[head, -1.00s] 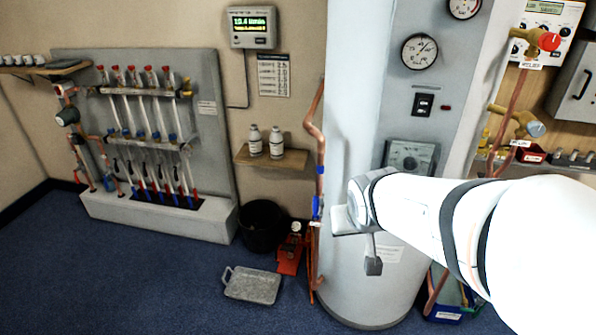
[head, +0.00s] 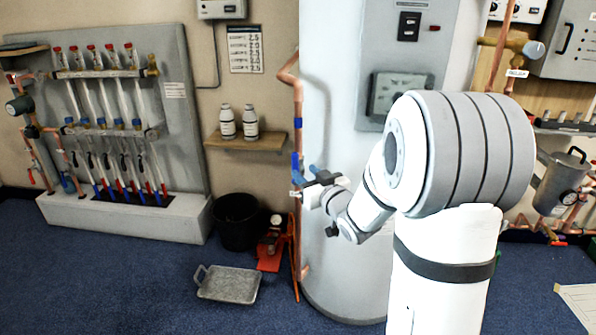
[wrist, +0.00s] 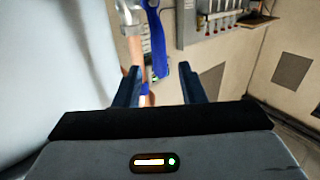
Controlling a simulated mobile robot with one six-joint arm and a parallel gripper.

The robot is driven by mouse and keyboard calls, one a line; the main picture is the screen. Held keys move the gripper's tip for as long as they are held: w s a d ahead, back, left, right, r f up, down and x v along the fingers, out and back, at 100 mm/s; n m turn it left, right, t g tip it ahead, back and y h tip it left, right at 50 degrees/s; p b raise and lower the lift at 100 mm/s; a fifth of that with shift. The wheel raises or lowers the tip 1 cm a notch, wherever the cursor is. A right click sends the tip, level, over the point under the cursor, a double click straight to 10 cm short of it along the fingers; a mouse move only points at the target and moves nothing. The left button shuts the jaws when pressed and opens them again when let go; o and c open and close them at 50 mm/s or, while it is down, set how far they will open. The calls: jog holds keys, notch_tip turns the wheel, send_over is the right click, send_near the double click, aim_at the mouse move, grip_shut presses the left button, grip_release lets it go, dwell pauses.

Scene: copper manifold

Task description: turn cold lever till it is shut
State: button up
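The cold lever is a blue handle (wrist: 157,42) on the copper pipe at the left side of the tall pale cylinder. In the head view, blue parts of the lever (head: 297,165) show against the pipe, just beyond my gripper (head: 307,182). In the wrist view, my gripper (wrist: 160,72) is open, with its two dark blue fingers apart. The lever's lower end hangs just ahead of the gap between the fingertips. I cannot tell whether either finger touches it. The lever's pivot is near the top edge of the wrist view and is not clear.
The cylinder (head: 335,255) stands close beside my gripper. A wall shelf (head: 255,142) holds two white bottles left of the pipe. A black bucket (head: 237,222), a red tool (head: 270,250) and a grey tray (head: 228,284) are on the floor below.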

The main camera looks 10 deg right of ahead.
aim_at(296, 165)
jog(key=b+x, duration=0.1)
jog(key=x, duration=0.5)
jog(key=shift+w, duration=0.25)
grip_shut()
